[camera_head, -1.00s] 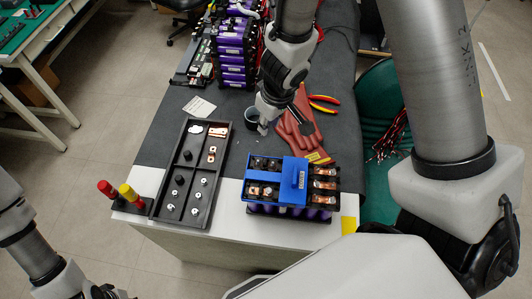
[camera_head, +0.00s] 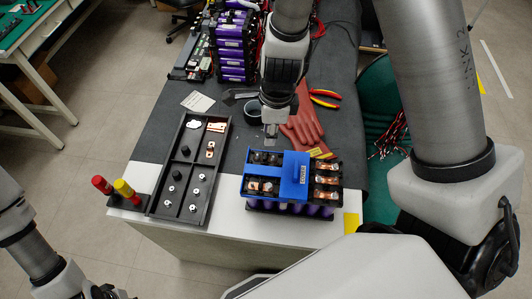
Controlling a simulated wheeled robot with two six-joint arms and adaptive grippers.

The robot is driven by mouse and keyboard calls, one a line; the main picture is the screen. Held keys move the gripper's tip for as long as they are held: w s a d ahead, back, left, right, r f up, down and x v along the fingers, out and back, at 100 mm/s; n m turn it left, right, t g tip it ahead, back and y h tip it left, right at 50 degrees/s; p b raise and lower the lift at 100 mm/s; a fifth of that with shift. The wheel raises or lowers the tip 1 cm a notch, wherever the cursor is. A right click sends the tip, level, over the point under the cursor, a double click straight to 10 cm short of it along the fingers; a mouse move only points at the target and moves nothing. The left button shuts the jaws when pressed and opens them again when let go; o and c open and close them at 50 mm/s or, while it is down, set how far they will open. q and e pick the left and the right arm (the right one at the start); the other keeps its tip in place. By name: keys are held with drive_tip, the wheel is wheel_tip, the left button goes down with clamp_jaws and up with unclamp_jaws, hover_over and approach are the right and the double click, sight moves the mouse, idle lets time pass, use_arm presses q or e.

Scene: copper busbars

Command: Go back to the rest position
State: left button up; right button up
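My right gripper (camera_head: 251,114) hangs over the dark mat at the middle of the table, in front of the red gloves. Its fingers look spread, with nothing visible between them. It is apart from the blue-covered battery module (camera_head: 292,178) at the table's front. My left arm comes in at the lower left; its gripper (camera_head: 104,292) is only partly in view at the bottom edge, and its fingers are cut off.
A black tray (camera_head: 208,163) with copper busbars and small parts lies left of the module. Red and yellow-handled tools (camera_head: 128,198) stand in a holder. Red gloves (camera_head: 303,122), pliers (camera_head: 325,99), a dark ring (camera_head: 252,114) and purple battery stacks (camera_head: 232,50) lie further back.

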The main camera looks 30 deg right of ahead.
sight(265, 156)
drive_tip(key=shift+w+a+f+m+b, duration=0.15)
drive_tip(key=shift+a+f+m+b, duration=0.05)
drive_tip(key=shift+f+m+b, duration=0.3)
drive_tip(key=shift+w+a+f+m+b, duration=0.15)
drive_tip(key=shift+a+f+m+b, duration=0.15)
drive_tip(key=shift+m, duration=0.3)
wheel_tip(265, 156, down, 7)
drive_tip(key=b, duration=0.7)
drive_tip(key=shift+d+f, duration=0.1)
clamp_jaws()
